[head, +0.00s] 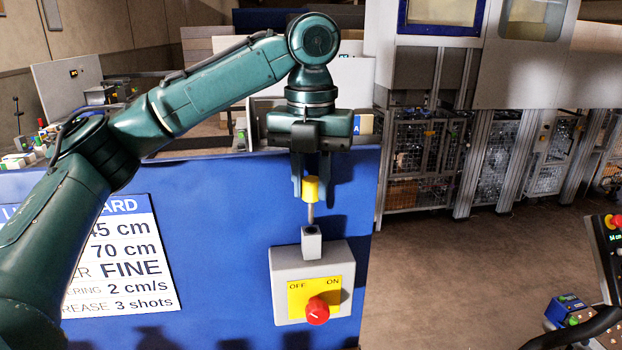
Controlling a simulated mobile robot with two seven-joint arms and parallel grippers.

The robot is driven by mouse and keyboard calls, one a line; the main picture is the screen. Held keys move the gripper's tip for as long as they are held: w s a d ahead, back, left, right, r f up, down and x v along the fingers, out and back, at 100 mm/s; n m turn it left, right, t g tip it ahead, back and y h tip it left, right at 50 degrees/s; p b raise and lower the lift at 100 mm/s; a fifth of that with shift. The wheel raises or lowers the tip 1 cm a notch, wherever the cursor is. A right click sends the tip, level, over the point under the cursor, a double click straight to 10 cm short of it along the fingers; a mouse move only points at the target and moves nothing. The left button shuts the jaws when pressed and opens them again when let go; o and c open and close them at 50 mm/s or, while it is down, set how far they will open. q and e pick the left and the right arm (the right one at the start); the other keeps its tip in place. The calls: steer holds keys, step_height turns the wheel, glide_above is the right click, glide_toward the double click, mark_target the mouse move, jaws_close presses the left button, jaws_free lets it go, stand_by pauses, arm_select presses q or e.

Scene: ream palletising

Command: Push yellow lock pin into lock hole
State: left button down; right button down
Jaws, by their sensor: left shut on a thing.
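My left gripper (313,190) points down in front of the blue panel and is shut on the yellow head of the lock pin (310,190). The pin's thin metal shank (310,213) hangs upright below the yellow head. Its lower tip is just above or at the top of a small grey block (311,244), where a dark opening, the lock hole (310,230), shows. I cannot tell whether the tip has entered it. The block stands on top of a grey switch box (341,274) with a yellow OFF/ON plate and a red knob (317,311). My right gripper is out of view.
The blue panel (225,230) carries the switch box and a white sign (122,255) to the left. Wire-mesh cages (425,160) and machine housings stand behind at the right. Bare floor (455,280) lies right of the panel. A control panel (612,238) shows at the right edge.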

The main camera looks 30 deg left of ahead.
mark_target(311, 179)
arm_select(q)
steer(key=shift+f+b, duration=0.3)
steer(key=shift+f, duration=0.95)
steer(key=c, duration=1.1)
jaws_free()
steer(key=shift+f, duration=0.1)
steer(key=shift+c, duration=0.2)
step_height(311, 179, up, 14)
steer(key=shift+f+p, duration=0.25)
steer(key=shift+p, duration=0.05)
